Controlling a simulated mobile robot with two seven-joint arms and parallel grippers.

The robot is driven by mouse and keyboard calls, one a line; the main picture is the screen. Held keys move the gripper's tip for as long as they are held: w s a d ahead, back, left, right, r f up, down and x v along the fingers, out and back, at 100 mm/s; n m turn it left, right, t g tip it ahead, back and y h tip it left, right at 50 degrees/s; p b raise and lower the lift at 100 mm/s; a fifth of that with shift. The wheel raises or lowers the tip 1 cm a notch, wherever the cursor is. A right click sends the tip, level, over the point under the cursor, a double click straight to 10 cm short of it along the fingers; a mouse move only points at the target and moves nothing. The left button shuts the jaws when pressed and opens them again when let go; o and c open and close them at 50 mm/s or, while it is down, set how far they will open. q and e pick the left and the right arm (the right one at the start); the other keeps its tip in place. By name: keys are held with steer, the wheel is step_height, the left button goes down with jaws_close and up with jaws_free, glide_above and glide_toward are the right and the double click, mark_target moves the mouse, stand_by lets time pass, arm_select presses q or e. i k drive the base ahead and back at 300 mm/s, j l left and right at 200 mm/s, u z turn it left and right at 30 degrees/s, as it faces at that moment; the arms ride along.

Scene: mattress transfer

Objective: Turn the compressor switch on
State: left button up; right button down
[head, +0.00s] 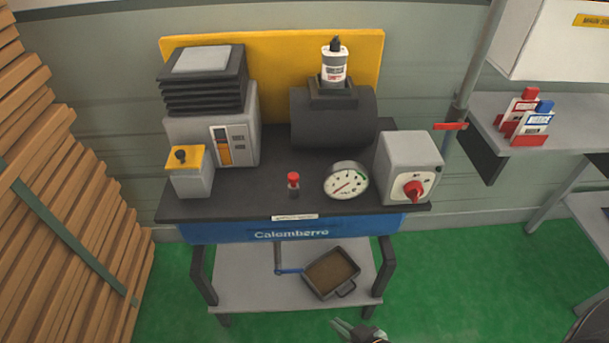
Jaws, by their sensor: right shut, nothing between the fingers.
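The compressor bench (240,207) stands in the middle of the head view, with a dark top and a blue front. A light grey box (398,150) sits at its right end. A red rotary knob (413,191) on the front of this box looks like the switch; its exact setting is too small to read. A round white gauge (346,181) stands just left of the box. My right gripper (338,325) shows only partly at the bottom edge, below and in front of the bench, shut and empty, well apart from the knob. My left gripper is out of view.
A dark cylinder tank (333,120) and a small red-capped part (293,184) are on the bench. A red lever (449,126) is on a wall pipe to the right. Stacked planks (40,150) stand left. Green floor (450,290) is clear at front right.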

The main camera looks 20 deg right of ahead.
mark_target(413, 189)
steer(key=z, duration=1.4)
